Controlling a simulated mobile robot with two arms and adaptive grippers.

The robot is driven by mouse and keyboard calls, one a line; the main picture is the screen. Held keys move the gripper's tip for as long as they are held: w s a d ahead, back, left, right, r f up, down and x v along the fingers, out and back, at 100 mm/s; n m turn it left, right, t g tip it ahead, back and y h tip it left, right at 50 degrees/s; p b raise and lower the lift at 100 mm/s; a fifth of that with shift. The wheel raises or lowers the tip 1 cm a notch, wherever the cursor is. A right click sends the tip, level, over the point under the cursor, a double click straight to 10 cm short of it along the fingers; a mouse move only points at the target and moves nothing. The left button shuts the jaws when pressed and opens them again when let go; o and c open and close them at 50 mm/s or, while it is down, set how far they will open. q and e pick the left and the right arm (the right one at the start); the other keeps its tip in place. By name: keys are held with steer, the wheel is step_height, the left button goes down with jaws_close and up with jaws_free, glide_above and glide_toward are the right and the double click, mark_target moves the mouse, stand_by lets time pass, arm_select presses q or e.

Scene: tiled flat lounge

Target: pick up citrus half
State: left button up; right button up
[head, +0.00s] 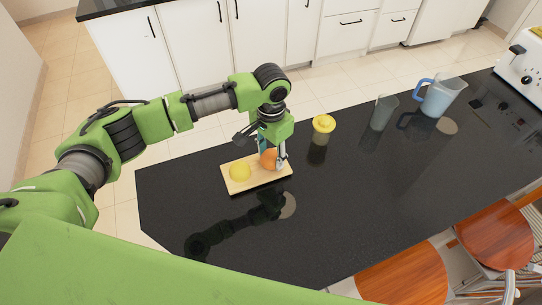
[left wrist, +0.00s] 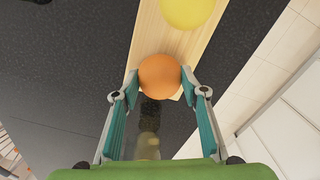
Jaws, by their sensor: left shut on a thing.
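An orange citrus piece (head: 268,161), round from above, is at the right end of a light wooden board (head: 257,181) on the black counter. A yellow citrus piece (head: 240,171) lies on the same board to its left. My left gripper (head: 272,157) points down at the board's right end, shut on the orange piece. In the left wrist view, the orange piece (left wrist: 159,76) sits between the two teal-padded fingertips (left wrist: 159,88), with the yellow piece (left wrist: 188,10) beyond it. I cannot tell whether the orange piece touches the board. My right gripper is not in view.
A yellow-topped juicer (head: 323,124) stands right of the board. Farther right are a grey cup (head: 382,114), a blue pitcher (head: 441,97) and a white toaster (head: 524,62). Wooden chairs (head: 404,276) stand at the near edge. The counter (head: 335,205) in front of the board is clear.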

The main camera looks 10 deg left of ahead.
arm_select(q)
step_height(320, 180, up, 2)
steer(key=shift+r, duration=0.25)
steer(key=s+d+r+b, duration=0.3)
steer(key=s+r, duration=0.6)
steer(key=s, duration=0.4)
steer(key=shift+s+r, duration=0.35)
steer(key=shift+d, duration=0.1)
